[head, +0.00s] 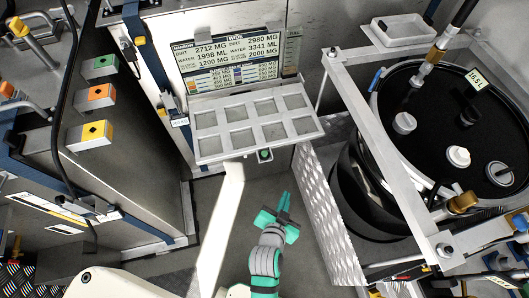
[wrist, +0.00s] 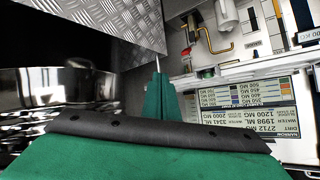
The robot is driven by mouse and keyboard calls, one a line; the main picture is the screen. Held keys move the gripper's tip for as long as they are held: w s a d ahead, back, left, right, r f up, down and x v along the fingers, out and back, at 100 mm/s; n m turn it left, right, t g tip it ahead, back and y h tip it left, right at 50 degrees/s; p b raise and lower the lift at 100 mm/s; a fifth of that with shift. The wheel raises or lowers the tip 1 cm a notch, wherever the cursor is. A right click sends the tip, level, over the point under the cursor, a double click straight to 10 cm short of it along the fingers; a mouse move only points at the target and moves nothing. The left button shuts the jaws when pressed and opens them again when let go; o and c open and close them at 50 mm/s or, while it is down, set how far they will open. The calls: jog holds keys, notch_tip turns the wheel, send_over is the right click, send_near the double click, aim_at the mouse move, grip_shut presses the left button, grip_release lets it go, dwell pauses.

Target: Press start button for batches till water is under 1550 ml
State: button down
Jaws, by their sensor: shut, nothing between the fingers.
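The display panel (head: 235,60) stands at the back centre. Its NARROW column reads dirt 2712 MG, water 1998 ML and a third line of 1200 MG. Its WIDE column reads 2980 MG, 3341 ML and 2000 MG. It shows upside down in the wrist view (wrist: 255,103). A small green button (head: 264,155) sits under the front edge of the tray; I cannot read a label on it. My green gripper (head: 286,197) is shut and empty, below and slightly right of that button, apart from it. Its closed fingers also show in the wrist view (wrist: 158,72).
A light tray with several square wells (head: 255,118) juts out below the display. Green (head: 100,66), orange (head: 95,96) and yellow (head: 90,135) button boxes sit on the left cabinet. A strapped black tank (head: 440,110) and a tread-plate wall (head: 325,215) stand right. Floor around my gripper is clear.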

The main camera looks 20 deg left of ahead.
jog(key=w+a+r+m+h, duration=0.1)
jog(key=w+a+r+m, duration=0.15)
jog(key=w, duration=0.55)
notch_tip(320, 180, up, 9)
jog(key=m+g+h, duration=0.3)
jog(key=m, duration=0.5)
send_over(262, 155)
jog(key=shift+f+n, duration=0.15)
jog(key=shift+n, duration=0.1)
jog(key=shift+f, duration=0.1)
jog(key=shift+f, duration=4.35)
jog(key=shift+f, duration=0.15)
jog(key=shift+f, duration=0.25)
